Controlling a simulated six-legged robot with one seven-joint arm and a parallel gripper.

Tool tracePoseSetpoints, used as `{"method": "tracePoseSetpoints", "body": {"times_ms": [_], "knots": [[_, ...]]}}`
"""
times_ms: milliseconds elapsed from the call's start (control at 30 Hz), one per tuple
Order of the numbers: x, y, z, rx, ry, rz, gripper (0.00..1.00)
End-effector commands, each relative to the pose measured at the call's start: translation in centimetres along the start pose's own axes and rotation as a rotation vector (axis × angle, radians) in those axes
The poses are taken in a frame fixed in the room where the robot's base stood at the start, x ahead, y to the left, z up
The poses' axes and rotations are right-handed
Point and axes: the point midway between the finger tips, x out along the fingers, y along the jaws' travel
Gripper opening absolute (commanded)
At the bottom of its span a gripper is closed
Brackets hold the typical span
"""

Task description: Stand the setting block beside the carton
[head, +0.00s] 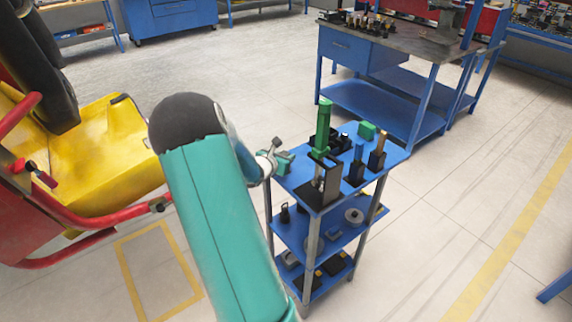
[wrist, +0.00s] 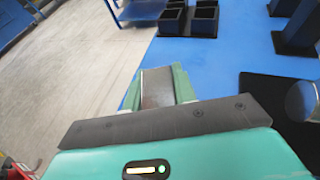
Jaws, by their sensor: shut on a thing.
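My gripper (head: 284,161) is at the left edge of the blue cart's top, level with or a little above it. In the wrist view, its green fingers (wrist: 160,85) are shut on a flat grey-brown block (wrist: 157,88), which I take to be the setting block. Its lower part and any contact with the cart top cannot be made out. In the head view the block is too small to tell from the fingers. I cannot identify the carton with certainty; a small green box (head: 367,130) stands at the cart's far edge.
The blue cart top (head: 298,174) holds a tall green tool (head: 323,125) in a black stand, a black post (head: 357,165) and a brass-topped piece (head: 377,155). Black open boxes (wrist: 203,20) stand ahead in the wrist view. A yellow-and-red coaster car (head: 100,150) is at left.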

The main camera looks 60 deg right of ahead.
Motion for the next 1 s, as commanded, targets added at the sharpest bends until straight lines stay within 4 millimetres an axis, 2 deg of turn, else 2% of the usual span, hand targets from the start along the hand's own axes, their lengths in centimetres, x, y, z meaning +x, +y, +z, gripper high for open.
{"method": "tracePoseSetpoints", "body": {"times_ms": [133, 333, 700, 733, 833, 1000], "knots": [[1.0, 0.1, -0.6, 0.001, -0.001, -0.001, 0.0], [1.9, 0.1, -3.1, -0.001, 0.0, -0.001, 0.0], [2.1, 0.1, -3.5, 0.001, -0.001, -0.001, 0.0], [2.1, 0.1, -3.7, 0.0, 0.0, -0.001, 0.29], [2.0, 0.1, -3.6, 0.001, 0.0, -0.001, 0.49], [2.0, 0.1, -3.6, 0.001, 0.0, 0.0, 0.49]]}}
